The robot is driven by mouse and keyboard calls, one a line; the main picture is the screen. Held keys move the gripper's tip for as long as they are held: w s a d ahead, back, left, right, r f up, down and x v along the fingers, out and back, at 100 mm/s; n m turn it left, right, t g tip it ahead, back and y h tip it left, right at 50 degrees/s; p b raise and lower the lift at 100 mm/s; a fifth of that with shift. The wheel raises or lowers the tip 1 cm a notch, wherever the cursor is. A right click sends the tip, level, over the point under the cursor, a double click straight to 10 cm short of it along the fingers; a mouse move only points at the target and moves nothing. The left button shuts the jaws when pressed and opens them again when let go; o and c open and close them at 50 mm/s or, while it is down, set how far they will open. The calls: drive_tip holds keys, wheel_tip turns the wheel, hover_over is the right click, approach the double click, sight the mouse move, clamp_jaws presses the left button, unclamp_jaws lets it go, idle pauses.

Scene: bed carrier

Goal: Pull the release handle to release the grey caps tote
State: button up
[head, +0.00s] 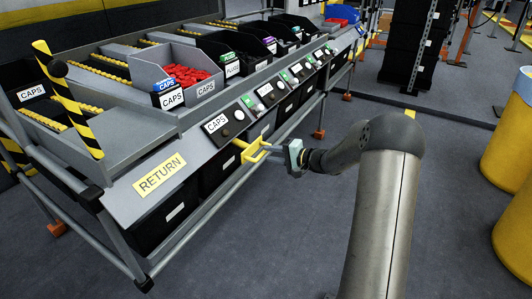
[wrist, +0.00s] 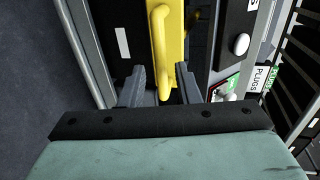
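The yellow release handle (head: 250,151) sticks out from the front of the rack below the CAPS panel (head: 216,125). In the wrist view the handle (wrist: 160,38) reaches down between the fingers of my gripper (wrist: 161,72). The two dark fingers are apart, one on each side of the handle's bar, with gaps visible; I see no firm contact. In the head view my gripper (head: 270,150) is just right of the handle. The grey caps tote (head: 207,88), holding red caps (head: 186,76), sits on the sloped rack above and behind the panel.
A PLUGS bin (head: 232,68) and other bins line the rack. A RETURN shelf (head: 160,176) is at lower left. Yellow barrels (head: 507,138) stand at right. The floor (head: 285,230) before the rack is clear.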

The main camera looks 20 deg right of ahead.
drive_tip(key=p+v, duration=0.2)
drive_tip(key=v, duration=1.2)
drive_tip(key=shift+d, duration=0.15)
drive_tip(key=s+a+r+n+g+h+p, duration=0.1)
drive_tip(key=s+a+r+n+g+p, duration=0.2)
drive_tip(key=s+a+r+g+p, duration=0.5)
drive_tip(key=s+a+r+n+g+h+p, duration=0.1)
drive_tip(key=s+a+r+n+g+p, duration=0.1)
drive_tip(key=s+a+r+p, duration=0.65)
drive_tip(key=s+a+r+n+h+p, duration=0.2)
drive_tip(key=s+r+h+p, duration=0.2)
drive_tip(key=s, duration=0.3)
drive_tip(key=s+a+r+n+g+h+p, duration=0.1)
drive_tip(key=s+a+r+n+h+p, duration=0.1)
drive_tip(key=s+r+h+p, duration=0.2)
drive_tip(key=s+r, duration=0.3)
drive_tip(key=s, duration=0.1)
drive_tip(key=shift+s+n+p, duration=0.25)
drive_tip(key=shift+n+p, duration=0.05)
drive_tip(key=shift+p, duration=0.05)
drive_tip(key=shift+a, duration=0.1)
